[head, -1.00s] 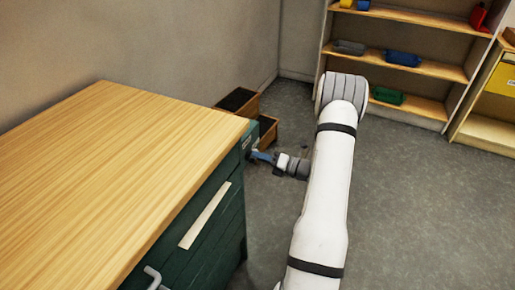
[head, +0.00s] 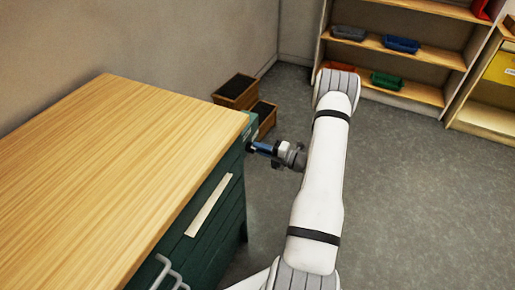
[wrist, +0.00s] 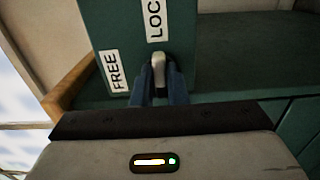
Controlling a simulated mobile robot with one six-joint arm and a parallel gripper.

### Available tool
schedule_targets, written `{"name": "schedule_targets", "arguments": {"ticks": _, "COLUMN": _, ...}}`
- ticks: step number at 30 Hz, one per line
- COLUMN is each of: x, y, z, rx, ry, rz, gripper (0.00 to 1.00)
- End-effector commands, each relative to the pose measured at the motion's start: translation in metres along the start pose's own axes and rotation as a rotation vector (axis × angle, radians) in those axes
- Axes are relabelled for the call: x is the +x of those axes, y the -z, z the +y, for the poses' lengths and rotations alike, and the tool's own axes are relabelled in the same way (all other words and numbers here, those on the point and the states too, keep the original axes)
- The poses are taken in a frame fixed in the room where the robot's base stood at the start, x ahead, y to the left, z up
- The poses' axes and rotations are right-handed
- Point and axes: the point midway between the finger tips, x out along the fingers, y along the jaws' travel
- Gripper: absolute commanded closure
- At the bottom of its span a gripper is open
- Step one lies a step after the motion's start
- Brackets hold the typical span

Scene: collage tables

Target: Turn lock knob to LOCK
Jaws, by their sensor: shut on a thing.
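The lock knob (wrist: 158,66) is a pale grey lever on the dark green panel (wrist: 215,45) in the wrist view. Its visible end sits just below the LOCK label (wrist: 155,20), whose top is cut off. The FREE label (wrist: 113,70) lies to its left. My gripper (wrist: 160,85) is shut on the knob, with a blue finger on each side of it. In the head view my gripper (head: 262,148) meets the cabinet's far front corner, and the knob is hidden there.
The green cabinet (head: 222,222) has a bare wooden top (head: 110,160) and a pale strip and handles on its front. Two wooden boxes (head: 236,92) stand on the floor behind it. Shelves (head: 395,50) with coloured bins stand at the back. The floor at right is clear.

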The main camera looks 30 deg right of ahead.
Motion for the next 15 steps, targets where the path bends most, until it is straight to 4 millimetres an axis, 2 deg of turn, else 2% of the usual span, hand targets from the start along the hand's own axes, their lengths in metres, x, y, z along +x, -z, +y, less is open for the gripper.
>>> {"name": "schedule_targets", "arguments": {"ticks": 13, "x": -0.0019, "y": -0.0001, "z": -0.0029, "rx": 0.015, "ry": 0.005, "rz": -0.005, "gripper": 1.0}}
{"name": "schedule_targets", "arguments": {"ticks": 14, "x": -0.0019, "y": -0.0001, "z": -0.003, "rx": 0.015, "ry": 0.005, "rz": -0.005, "gripper": 0.86}}
{"name": "schedule_targets", "arguments": {"ticks": 15, "x": -0.0018, "y": 0.0, "z": -0.003, "rx": 0.015, "ry": 0.005, "rz": -0.004, "gripper": 0.82}}
